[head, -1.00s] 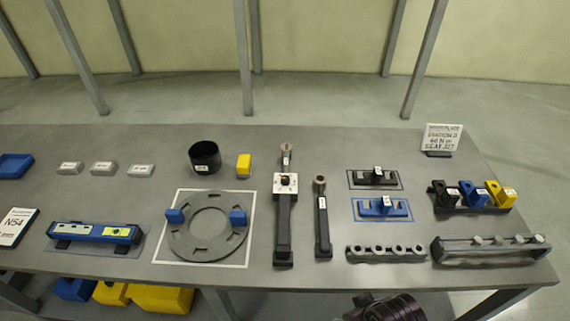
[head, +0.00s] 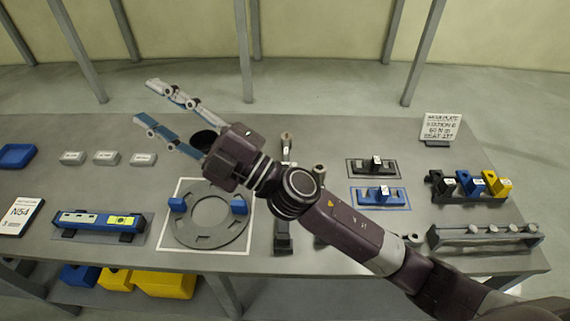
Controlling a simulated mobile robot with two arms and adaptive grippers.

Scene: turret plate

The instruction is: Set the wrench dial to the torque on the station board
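The station board (head: 441,128) stands upright at the back right of the table. Its small text seems to include "60 N m"; the rest is hard to read. The torque wrench lies upright in the picture near the table's middle. Its head end (head: 286,143) and the lower handle (head: 283,238) show, but my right arm hides its middle, including the dial area. My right gripper (head: 148,102) is open and empty, its two fingers pointing to the upper left, beyond the black cup. My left gripper is out of view.
The black cup (head: 205,141) is mostly hidden. Blue and black fixtures (head: 380,195) and a socket rail (head: 486,238) are at the right.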

